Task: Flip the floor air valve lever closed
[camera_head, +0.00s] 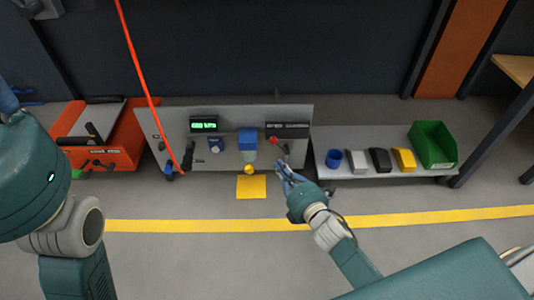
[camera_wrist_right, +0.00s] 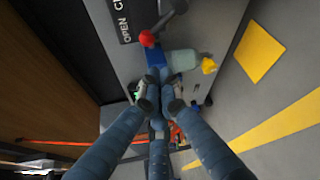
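The lever with a red ball knob (camera_head: 273,141) is on the right part of a grey upright panel (camera_head: 226,161), below a dark label plate (camera_head: 287,130). In the right wrist view the red knob (camera_wrist_right: 147,39) lies beside the plate (camera_wrist_right: 122,18), where "OPEN" can be read. My right gripper (camera_head: 283,167) is just below the lever, apart from it. Its fingers (camera_wrist_right: 159,99) look a little spread, with nothing between them. My left arm's teal part fills the left edge, and a blue piece, perhaps a finger of my left gripper (camera_head: 7,99), is cut off there.
A yellow floor square (camera_head: 251,187) lies in front. A low shelf (camera_head: 322,158) at right holds a green bin (camera_head: 432,145) and small parts. A red cable (camera_head: 139,58) hangs left.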

